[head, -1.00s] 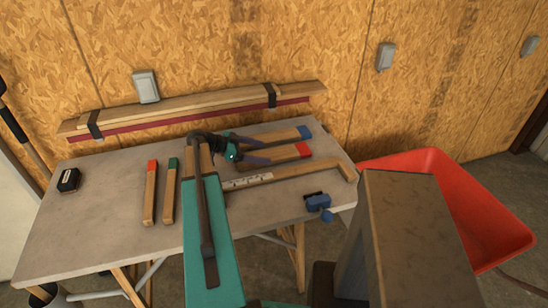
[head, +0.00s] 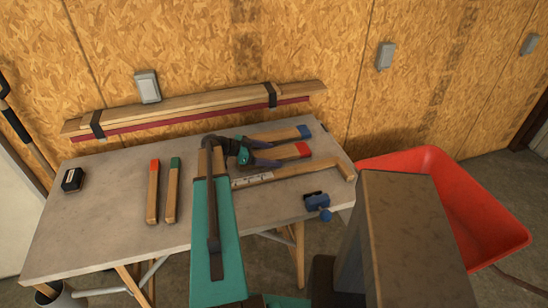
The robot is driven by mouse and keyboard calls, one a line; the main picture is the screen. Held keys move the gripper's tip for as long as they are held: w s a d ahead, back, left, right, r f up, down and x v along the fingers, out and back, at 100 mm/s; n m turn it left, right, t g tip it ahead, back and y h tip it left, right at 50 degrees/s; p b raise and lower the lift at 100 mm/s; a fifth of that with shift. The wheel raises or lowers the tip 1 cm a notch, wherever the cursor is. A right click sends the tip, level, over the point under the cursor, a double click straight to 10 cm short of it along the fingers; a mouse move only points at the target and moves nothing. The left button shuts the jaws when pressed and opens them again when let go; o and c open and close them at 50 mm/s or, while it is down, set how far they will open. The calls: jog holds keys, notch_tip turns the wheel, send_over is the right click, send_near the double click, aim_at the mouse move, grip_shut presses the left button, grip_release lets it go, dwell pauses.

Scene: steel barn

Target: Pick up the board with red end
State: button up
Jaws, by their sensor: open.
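One board with a red end (head: 290,153) lies on the right half of the grey table, its red tip pointing right. My gripper (head: 268,152) is open at this board, with one dark finger on its far side and one on its near side. The arm and gripper hide the board's left part. I cannot tell whether the fingers touch it. A second board with a red end (head: 152,195) lies on the left half of the table, away from my gripper, its red tip toward the wall.
A blue-ended board (head: 285,135) lies just behind my gripper. A wooden piece with a pale scale (head: 300,171) lies in front. A green-ended board (head: 172,195), a black box (head: 72,180) and a blue tool (head: 317,202) are also on the table (head: 110,220). A red tub (head: 440,190) stands right.

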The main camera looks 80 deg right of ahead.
jog(key=c, duration=1.3)
jog(key=shift+r, duration=0.2)
jog(key=shift+r+b, duration=0.85)
jog(key=shift+r, duration=0.15)
jog(key=w+a+r+b, duration=0.1)
jog(key=w+a+b, duration=0.1)
jog(key=w+a, duration=0.1)
jog(key=w+a+b, duration=0.2)
jog(key=w+a, duration=0.2)
jog(key=w+a+r+b, duration=0.1)
jog(key=w+a, duration=0.3)
jog(key=shift+a+r+b, duration=0.3)
jog(key=shift+r+b, duration=0.05)
jog(key=shift+b, duration=0.05)
